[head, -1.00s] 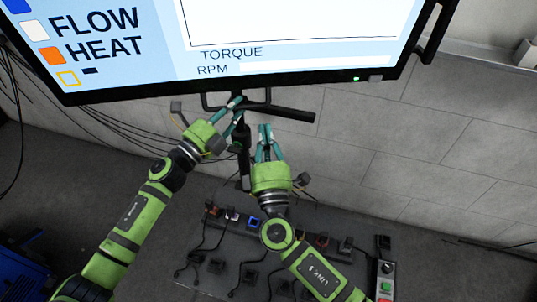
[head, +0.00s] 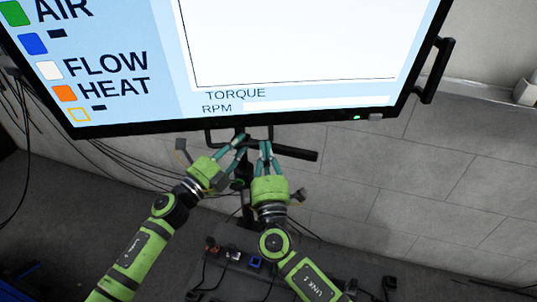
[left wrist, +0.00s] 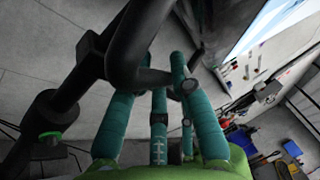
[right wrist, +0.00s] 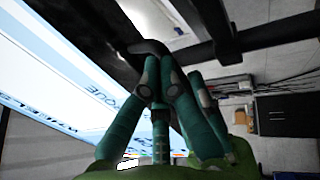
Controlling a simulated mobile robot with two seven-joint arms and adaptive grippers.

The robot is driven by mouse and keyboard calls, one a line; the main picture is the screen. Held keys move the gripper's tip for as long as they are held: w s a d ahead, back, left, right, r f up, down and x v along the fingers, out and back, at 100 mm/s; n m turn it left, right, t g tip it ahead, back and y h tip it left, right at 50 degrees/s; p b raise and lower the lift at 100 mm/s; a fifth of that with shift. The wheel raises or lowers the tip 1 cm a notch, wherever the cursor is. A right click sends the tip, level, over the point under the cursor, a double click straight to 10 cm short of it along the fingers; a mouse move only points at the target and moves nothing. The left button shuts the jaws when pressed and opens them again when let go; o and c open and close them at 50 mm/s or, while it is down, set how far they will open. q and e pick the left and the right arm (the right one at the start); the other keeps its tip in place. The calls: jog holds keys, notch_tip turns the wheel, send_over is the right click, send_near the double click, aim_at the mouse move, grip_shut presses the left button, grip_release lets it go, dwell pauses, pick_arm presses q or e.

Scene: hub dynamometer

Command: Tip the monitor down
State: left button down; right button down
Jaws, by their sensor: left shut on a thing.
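The monitor (head: 284,60) is a large black-framed screen filling the top of the head view, its screen lit. A black loop handle (head: 208,137) hangs under its lower edge. My left gripper (head: 240,145) is shut on this handle; in the left wrist view its teal fingers (left wrist: 165,75) close around the black bar (left wrist: 125,45). My right gripper (head: 265,147) is close beside it, at the handle's right side. In the right wrist view its fingers (right wrist: 170,80) meet the curved black bar (right wrist: 148,46); whether they clamp it I cannot tell.
A black lever (head: 296,152) sticks out right below the monitor. A side handle (head: 434,72) is on the monitor's right edge. Cables (head: 110,152) run along the wall at left. A bench with switches and a blue connector (head: 255,262) lies below. The wall side at right is clear.

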pick_arm(q)
jog(key=shift+s+d+m+h, duration=0.3)
jog(key=shift+s+d, duration=0.1)
jog(key=c, duration=1.4)
grip_release()
jog(key=o, duration=0.3)
jog(key=shift+s+a, duration=0.1)
jog(key=shift+a, duration=0.3)
pick_arm(e)
jog(key=shift+w+a, duration=0.1)
jog(key=shift+w, duration=0.25)
